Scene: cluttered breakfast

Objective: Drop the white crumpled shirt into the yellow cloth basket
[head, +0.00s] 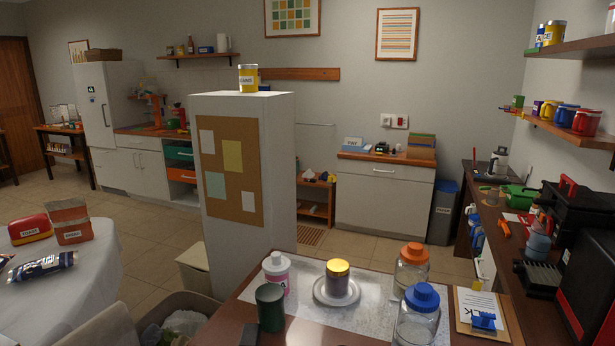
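I cannot make out a white crumpled shirt or a yellow cloth basket in the head view. A grey bin (205,301) at the bottom left of centre holds crumpled whitish and greenish material (180,324), which I cannot identify. A cream box-like bin (194,272) stands behind it against the white cabinet. Neither of my grippers is in view.
A near table (245,312) holds an orange-lidded jar (411,268), a blue-lidded jar (418,318), a dark green canister (270,308) and a white bottle (277,270). A tall cabinet (280,165) stands mid-room. Tiled floor (135,235) is open to its left.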

